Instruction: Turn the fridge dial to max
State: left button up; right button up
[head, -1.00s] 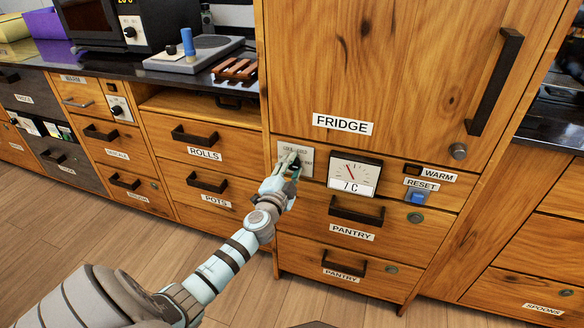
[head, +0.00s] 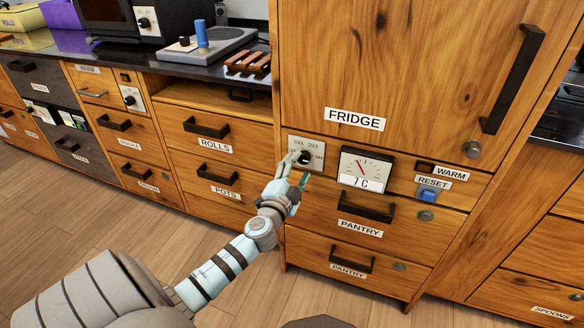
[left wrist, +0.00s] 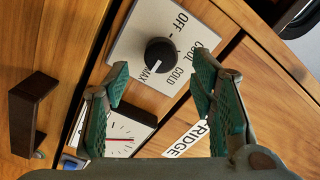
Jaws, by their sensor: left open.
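The fridge dial is a black knob (head: 304,158) on a pale plate marked OFF, COOL, COLD and MAX, below the FRIDGE door. In the left wrist view the knob (left wrist: 160,52) shows whole, with a pale mark on its side toward MAX. My left gripper (head: 297,174) is open just in front of and below the dial. In the left wrist view its green-padded fingers (left wrist: 161,82) are spread with nothing between them, apart from the knob. My right gripper is not in view.
A gauge (head: 365,169) reading 7 C sits right of the dial. Farther right are a WARM label and a blue RESET button (head: 428,195). PANTRY drawer handles (head: 366,208) stick out below. The long fridge handle (head: 513,79) is at upper right.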

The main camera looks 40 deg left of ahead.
pick_arm(q)
jog(key=v, duration=0.8)
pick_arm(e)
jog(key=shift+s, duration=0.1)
